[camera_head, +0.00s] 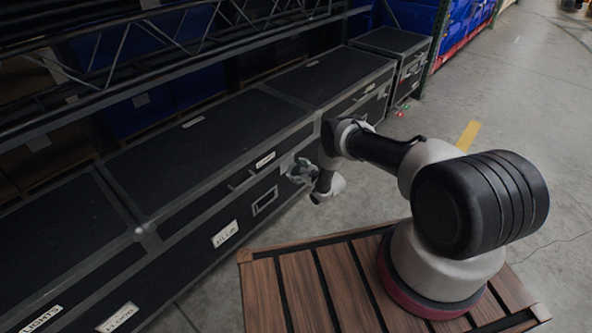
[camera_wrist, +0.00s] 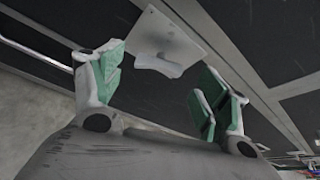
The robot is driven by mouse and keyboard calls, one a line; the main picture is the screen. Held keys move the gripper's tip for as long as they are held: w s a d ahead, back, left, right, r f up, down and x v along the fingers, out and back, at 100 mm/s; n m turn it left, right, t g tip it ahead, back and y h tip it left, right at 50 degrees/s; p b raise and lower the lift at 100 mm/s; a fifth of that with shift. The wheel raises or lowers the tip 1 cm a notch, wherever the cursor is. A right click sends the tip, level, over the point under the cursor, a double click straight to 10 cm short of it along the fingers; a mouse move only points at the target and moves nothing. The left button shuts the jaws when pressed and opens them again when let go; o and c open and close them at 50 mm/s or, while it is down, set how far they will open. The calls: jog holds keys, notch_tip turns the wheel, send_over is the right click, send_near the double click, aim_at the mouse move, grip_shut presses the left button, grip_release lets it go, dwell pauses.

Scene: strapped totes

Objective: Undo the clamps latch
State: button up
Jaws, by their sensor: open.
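A long black case (camera_head: 190,150) with metal edging stands along the rack, its lid down. In the wrist view a pale metal latch plate (camera_wrist: 163,32) with a rounded tab (camera_wrist: 157,66) sits on the case's dark front, across the metal edge strip. My gripper (camera_head: 298,172) is at the front of this case; in the wrist view its green-padded fingers (camera_wrist: 162,82) are open, one each side of the tab. The tab lies between the fingers, and I cannot tell whether either touches it.
A smaller black case (camera_head: 392,42) stands at the far end. A dark metal truss (camera_head: 170,50) runs above the cases. Concrete floor (camera_head: 520,110) is clear at the right.

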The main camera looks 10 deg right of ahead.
aim_at(292, 168)
jog(key=shift+x, duration=1.55)
jog(key=c, duration=1)
